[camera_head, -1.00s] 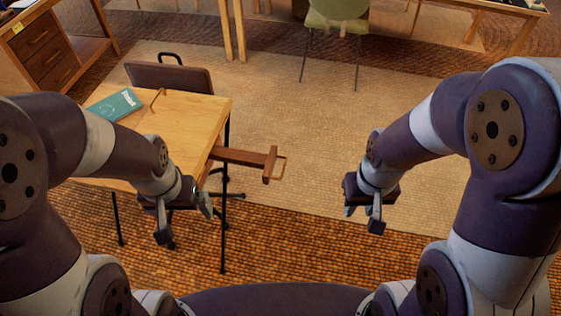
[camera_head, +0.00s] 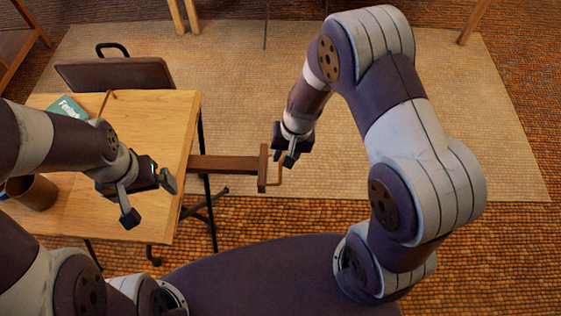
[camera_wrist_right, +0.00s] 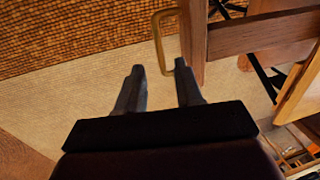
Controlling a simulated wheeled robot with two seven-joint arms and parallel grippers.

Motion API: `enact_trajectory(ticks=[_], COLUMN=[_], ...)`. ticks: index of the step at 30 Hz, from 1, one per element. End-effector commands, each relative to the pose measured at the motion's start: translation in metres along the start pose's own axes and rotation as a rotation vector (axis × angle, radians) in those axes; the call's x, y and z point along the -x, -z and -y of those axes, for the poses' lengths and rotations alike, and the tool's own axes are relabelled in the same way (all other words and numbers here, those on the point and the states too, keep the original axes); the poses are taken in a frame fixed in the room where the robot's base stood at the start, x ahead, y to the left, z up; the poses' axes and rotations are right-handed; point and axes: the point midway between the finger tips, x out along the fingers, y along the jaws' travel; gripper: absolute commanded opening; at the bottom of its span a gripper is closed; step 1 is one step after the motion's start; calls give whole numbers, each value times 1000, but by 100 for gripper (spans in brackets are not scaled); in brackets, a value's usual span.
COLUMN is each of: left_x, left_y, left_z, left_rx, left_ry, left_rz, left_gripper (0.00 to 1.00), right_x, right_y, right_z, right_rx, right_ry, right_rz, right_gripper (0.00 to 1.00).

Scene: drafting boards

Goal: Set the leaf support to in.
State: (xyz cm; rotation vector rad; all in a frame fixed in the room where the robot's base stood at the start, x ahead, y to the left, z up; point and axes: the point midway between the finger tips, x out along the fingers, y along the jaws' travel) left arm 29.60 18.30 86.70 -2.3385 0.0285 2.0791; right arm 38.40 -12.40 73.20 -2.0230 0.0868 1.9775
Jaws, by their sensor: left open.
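The leaf support (camera_head: 225,164) is a dark wooden bar standing out from the right side of the desk (camera_head: 160,122). It ends in a crosspiece (camera_head: 263,168) with a brass loop handle (camera_head: 281,176). My right gripper (camera_head: 283,160) is at the crosspiece, by the handle. In the right wrist view the right gripper (camera_wrist_right: 159,67) is open. The brass handle (camera_wrist_right: 157,38) shows at and between its fingertips, beside the crosspiece (camera_wrist_right: 193,40); I cannot tell whether they touch. My left gripper (camera_head: 149,199) is open and empty over the desk's front right part.
A brown mug (camera_head: 35,192) and a teal book (camera_head: 66,107) are on the desk, with a thin brass piece (camera_head: 106,101) at its back edge. The pale rug (camera_head: 420,100) to the right is clear.

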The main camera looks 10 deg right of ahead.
Motion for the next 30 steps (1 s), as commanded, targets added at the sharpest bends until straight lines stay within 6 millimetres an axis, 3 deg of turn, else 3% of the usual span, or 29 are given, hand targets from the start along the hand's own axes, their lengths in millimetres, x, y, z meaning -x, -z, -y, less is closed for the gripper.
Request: enact_trajectory(ticks=[1,6,17,21,30], left_x=[-7,-13,-14,-14,-14], left_y=[-1,-1,-1,-1,-1], left_z=[0,0,0,0,0], left_rx=[0,0,0,0,0], left_ry=[0,0,0,0,0], left_rz=[0,0,-1,0,0], left_gripper=[100,100,100,100,100], right_x=[-16,-42,-49,-49,-48], right_y=[-1,0,0,0,0], right_z=[-1,0,0,0,0], right_rx=[0,1,0,1,1], right_ry=[-1,-1,-1,-1,-1], right_rz=[3,0,-1,-1,-1], right_gripper=[36,36,36,0,0])
